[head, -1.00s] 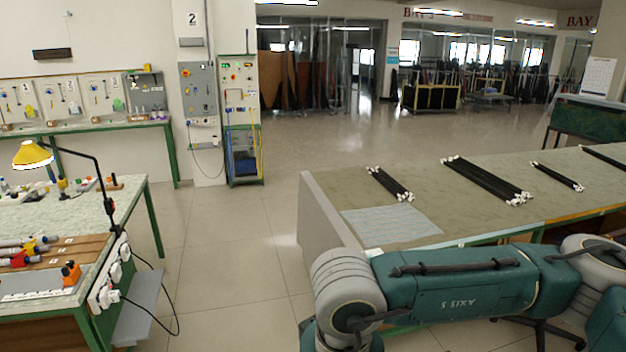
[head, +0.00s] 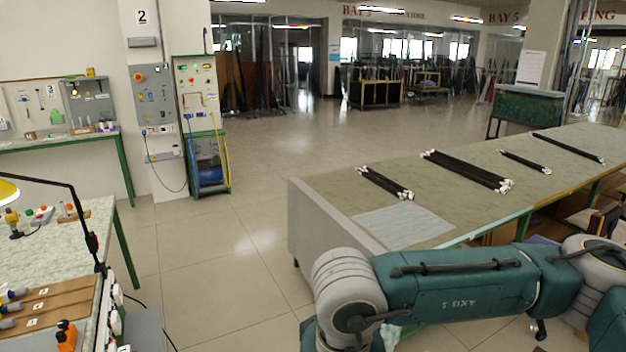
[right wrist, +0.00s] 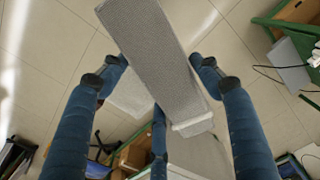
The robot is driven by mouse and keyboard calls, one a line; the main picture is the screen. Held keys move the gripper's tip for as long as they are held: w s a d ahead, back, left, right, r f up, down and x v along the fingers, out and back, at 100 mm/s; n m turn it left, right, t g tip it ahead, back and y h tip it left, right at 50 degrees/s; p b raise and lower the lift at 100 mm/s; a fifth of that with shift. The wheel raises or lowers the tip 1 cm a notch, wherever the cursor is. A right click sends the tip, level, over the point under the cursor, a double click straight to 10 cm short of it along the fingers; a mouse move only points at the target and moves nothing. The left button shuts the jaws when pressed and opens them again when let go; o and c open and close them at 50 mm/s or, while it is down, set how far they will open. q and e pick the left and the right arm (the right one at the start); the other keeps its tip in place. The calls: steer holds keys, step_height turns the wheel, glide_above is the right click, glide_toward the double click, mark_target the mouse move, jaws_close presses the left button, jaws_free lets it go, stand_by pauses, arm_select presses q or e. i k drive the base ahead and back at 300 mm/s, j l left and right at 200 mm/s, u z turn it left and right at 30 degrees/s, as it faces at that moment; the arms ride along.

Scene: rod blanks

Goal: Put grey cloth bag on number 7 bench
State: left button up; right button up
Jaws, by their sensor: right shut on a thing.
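In the right wrist view a long grey woven piece, which looks like the grey cloth bag (right wrist: 155,50), lies between the blue fingers of my right gripper (right wrist: 152,85). The gripper is shut on it, and the bag hangs over the floor, running from the top toward the lower right. In the head view my right arm crosses the lower right, but its gripper and the bag do not show. My left gripper is in no view. No bench marked 7 can be made out.
A long bench (head: 330,187) at the right carries several bundles of black rods (head: 467,170) and a pale sheet (head: 403,226). A workbench (head: 80,228) with a yellow lamp stands at the left. A sign with 2 (head: 142,17) is on the pillar. The floor between is clear.

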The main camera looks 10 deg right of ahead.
mark_target(355, 201)
steer(key=i+j+z, duration=0.25)
steer(key=i+j, duration=0.5)
steer(key=i+j+z, duration=0.3)
steer(key=i+j, duration=0.55)
steer(key=j, duration=0.1)
